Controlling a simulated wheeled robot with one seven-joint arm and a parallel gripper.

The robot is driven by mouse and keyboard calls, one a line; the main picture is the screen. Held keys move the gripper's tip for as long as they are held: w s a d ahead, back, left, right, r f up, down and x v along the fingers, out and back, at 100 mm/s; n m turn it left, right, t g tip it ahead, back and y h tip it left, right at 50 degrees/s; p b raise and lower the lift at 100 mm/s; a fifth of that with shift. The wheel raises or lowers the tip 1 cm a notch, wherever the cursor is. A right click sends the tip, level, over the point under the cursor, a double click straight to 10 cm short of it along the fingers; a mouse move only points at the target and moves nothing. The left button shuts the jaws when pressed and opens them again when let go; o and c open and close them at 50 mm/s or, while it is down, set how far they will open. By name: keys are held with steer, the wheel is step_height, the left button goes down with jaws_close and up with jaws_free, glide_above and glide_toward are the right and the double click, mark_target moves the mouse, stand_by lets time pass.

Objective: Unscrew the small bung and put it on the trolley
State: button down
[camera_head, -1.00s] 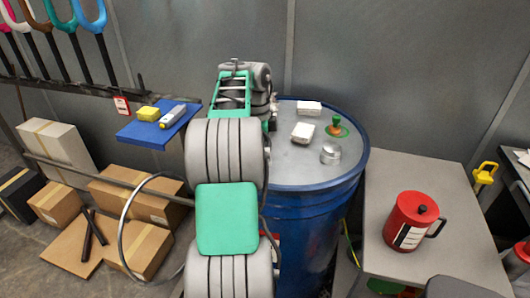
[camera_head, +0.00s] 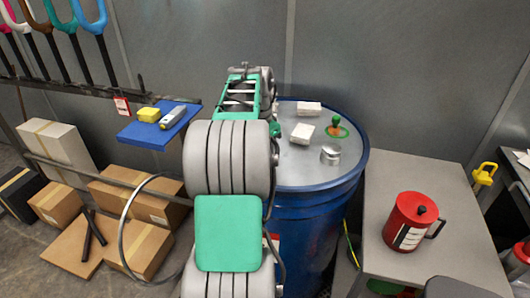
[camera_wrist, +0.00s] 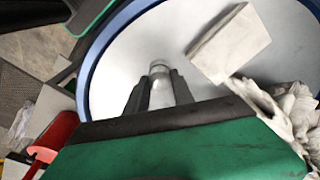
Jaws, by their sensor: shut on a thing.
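My gripper (camera_wrist: 160,92) shows in the wrist view with its dark fingers closed on a pale grey, rounded cylinder (camera_wrist: 160,70), which I take to be the small bung. It is over the drum top; I cannot tell whether it still sits in the drum. In the head view my arm hides the gripper and this piece. The blue drum (camera_head: 312,215) has a grey lid, and a silver cap (camera_head: 330,153) stands on its right side. A grey-topped table (camera_head: 440,185) stands right of the drum; it may be the trolley.
Two pale blocks (camera_head: 302,133) (camera_head: 309,108) and a green-knobbed fitting (camera_head: 337,125) are on the drum lid. A red pot (camera_head: 413,222) stands on the grey table, with bare top around it. A crumpled white cloth (camera_wrist: 290,105) shows in the wrist view. A blue shelf (camera_head: 158,130) is at left.

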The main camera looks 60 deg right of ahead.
steer(key=n, duration=0.2)
steer(key=shift+s+r+n+p, duration=0.15)
steer(key=shift+n+p, duration=0.25)
steer(key=shift+f+n+t, duration=0.2)
steer(key=shift+n+t, duration=0.1)
steer(key=shift+n, duration=0.6)
steer(key=n, duration=0.1)
steer(key=n+p, duration=0.1)
steer(key=shift+r+n, duration=0.2)
steer(key=shift+n, duration=0.1)
steer(key=shift+f+n+t, duration=0.15)
steer(key=shift+n+t, duration=0.15)
steer(key=shift+n, duration=0.7)
steer(key=shift+n+p, duration=0.65)
steer(key=shift+n, duration=1.65)
